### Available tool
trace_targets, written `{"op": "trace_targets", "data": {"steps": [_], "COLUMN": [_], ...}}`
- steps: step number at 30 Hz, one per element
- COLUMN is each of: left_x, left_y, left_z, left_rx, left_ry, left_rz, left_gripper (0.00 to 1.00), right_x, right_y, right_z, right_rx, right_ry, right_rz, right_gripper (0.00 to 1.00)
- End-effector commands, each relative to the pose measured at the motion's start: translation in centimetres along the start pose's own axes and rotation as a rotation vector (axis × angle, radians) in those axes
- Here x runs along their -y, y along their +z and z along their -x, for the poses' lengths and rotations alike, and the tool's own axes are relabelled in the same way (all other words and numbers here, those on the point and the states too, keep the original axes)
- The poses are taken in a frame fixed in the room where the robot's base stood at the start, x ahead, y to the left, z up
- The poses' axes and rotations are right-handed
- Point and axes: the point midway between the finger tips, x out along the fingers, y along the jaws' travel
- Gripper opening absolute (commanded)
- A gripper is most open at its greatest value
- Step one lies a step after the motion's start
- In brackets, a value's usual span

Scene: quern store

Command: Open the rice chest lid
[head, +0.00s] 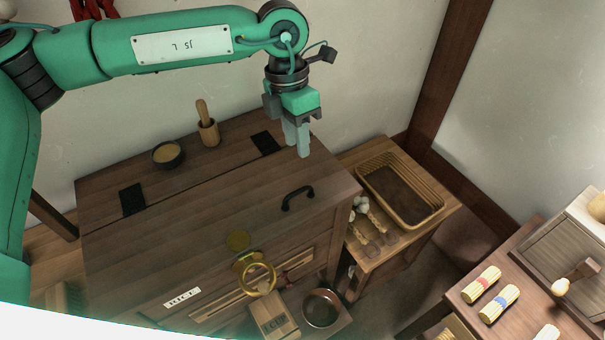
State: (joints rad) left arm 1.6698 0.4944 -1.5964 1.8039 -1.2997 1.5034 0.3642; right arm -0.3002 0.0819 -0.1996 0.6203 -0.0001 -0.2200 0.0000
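The rice chest (185,290) is a dark wooden box with a label reading RICE on its front. Its lid (205,215) lies flat and closed, with two black hinges (133,198) along the back seam. A black bar handle (298,197) sits near the lid's front right. My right gripper is not in view.
A dark bowl (168,154) and a wooden mortar with pestle (208,130) stand on the fixed strip behind the lid. A low stand with a wicker basket (400,192) is close on the right. A wooden box (273,315) and round bowl (320,308) sit below the front.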

Motion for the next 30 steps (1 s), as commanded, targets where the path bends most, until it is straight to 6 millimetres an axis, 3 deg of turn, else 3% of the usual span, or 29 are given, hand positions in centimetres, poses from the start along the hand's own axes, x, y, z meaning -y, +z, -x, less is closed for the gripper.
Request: {"op": "trace_targets", "data": {"steps": [9,15,27,28,30], "left_x": [0.2,0.2,0.1,0.1,0.1], "left_y": [0.0,0.0,0.0,0.0,0.0], "left_z": [-6.5,-9.3,-10.3,-10.3,-10.3], "left_rx": [-0.003,-0.001,0.001,0.001,0.001], "left_ry": [-0.003,-0.003,-0.002,-0.003,-0.003], "left_rz": [-0.001,-0.002,-0.002,-0.002,-0.002], "left_gripper": [0.32,0.32,0.32,0.3,0.16], "right_x": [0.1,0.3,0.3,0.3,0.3], "right_y": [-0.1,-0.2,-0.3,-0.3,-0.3], "right_z": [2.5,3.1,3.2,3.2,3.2], "right_rx": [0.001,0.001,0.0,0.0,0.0], "right_ry": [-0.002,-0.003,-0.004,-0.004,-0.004], "right_rz": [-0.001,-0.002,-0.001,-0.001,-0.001], "right_gripper": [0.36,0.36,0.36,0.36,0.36]}}
